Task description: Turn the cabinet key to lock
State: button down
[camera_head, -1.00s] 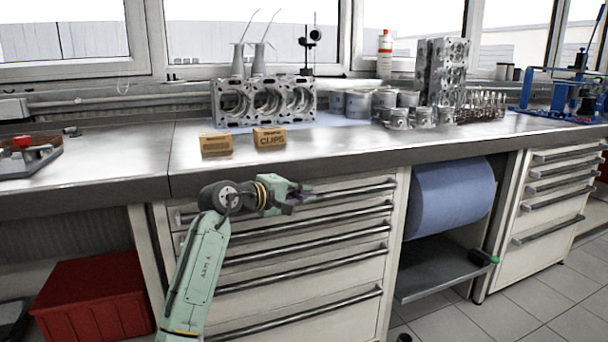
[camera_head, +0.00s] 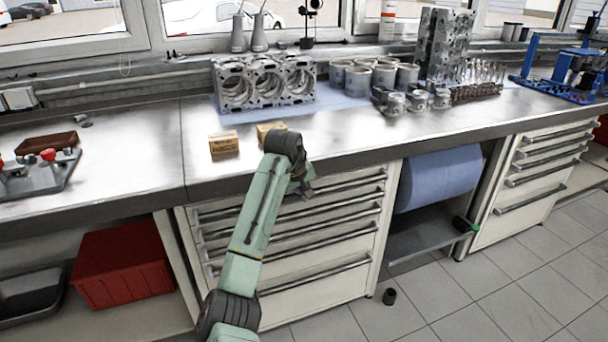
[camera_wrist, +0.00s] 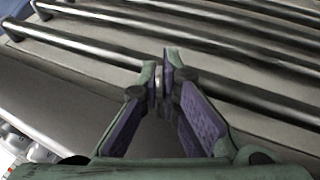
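The drawer cabinet (camera_head: 300,232) stands under the bench, its drawers flush in the head view. My gripper (camera_head: 304,186) is at the upper right of its front, just below the bench edge, partly hidden behind my wrist. In the wrist view my gripper (camera_wrist: 160,76) has its purple-padded fingers drawn together at the tips, with a small pale metal piece between them, which looks like the key (camera_wrist: 159,88). Most of the key and the lock are hidden by the fingers. The key's turn angle cannot be made out.
The bench front edge (camera_head: 250,183) is close above my gripper. Two small cardboard boxes, one here (camera_head: 223,143), stand near that edge. A blue paper roll (camera_head: 440,180) is right of the cabinet. A red bin (camera_head: 122,265) is at left. The floor at right is mostly clear.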

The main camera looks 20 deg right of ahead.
jog(key=shift+m+y+p, duration=0.4)
jog(key=shift+y+p, duration=1.6)
jog(key=shift+p, duration=0.05)
jog(key=c, duration=2.1)
grip_release()
jog(key=shift+r, duration=0.1)
jog(key=shift+v, duration=5.9)
jog(key=shift+w+d, duration=0.1)
jog(key=shift+d, duration=0.05)
